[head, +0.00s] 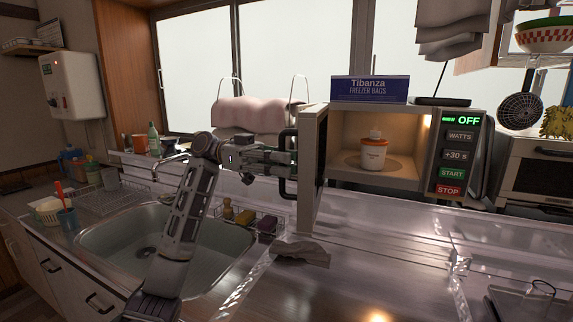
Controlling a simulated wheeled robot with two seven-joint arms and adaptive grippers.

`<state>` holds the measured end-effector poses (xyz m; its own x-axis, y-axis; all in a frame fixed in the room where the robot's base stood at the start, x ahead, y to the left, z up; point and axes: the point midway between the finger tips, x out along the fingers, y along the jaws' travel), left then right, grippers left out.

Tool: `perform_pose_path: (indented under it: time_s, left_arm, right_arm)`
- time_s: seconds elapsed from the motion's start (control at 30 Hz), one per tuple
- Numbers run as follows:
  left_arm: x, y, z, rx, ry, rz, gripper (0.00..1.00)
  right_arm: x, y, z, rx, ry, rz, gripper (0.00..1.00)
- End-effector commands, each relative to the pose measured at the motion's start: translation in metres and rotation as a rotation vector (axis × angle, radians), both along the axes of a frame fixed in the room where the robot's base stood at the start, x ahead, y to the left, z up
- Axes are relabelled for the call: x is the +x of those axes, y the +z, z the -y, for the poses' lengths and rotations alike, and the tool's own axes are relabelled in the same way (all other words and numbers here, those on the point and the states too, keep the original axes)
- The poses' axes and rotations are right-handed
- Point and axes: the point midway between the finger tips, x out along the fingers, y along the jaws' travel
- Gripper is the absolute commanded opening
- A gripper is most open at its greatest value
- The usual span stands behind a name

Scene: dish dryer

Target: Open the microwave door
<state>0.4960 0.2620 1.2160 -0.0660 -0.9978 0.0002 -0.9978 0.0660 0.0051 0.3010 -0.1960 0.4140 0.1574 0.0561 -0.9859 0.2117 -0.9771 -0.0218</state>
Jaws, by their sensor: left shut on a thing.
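The microwave (431,155) stands on the counter right of centre, with its lit display reading OFF. Its door (312,170) is hinged on the left and stands open, swung out toward me. The inside is lit and holds a white cup with an orange-brown lid (374,150). My left gripper (287,163) comes in from the left and is shut on the dark door handle (288,182) on the door's outer face. The fingertips are partly hidden at the handle. My right gripper is not in view.
A sink (150,245) lies under my left arm. A grey cloth (300,252) lies on the counter below the door. A blue freezer bag box (369,90) sits on top of the microwave. The counter in front of the microwave (390,235) is mostly clear.

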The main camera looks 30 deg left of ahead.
Motion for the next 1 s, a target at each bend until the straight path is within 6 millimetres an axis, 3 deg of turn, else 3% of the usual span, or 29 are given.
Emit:
perform_pose_path:
  time_s: [0.23, 0.27, 0.33, 0.77, 1.0]
  left_arm:
    - [0.000, 0.001, 0.000, -0.001, 0.002, -0.001, 0.00]
    - [0.000, 0.001, 0.000, -0.001, 0.002, -0.001, 0.15]
    - [0.000, 0.001, 0.000, -0.001, 0.002, -0.001, 0.22]
    - [0.001, 0.000, -0.003, -0.001, 0.001, 0.000, 0.22]
    - [0.002, 0.000, -0.021, -0.001, 0.002, -0.001, 0.22]
  right_arm:
    - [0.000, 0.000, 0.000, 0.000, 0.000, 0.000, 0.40]
    - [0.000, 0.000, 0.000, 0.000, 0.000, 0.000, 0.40]
    - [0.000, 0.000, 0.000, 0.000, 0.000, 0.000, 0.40]
    - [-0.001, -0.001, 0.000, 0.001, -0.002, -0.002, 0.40]
    - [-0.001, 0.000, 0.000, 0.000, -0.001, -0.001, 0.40]
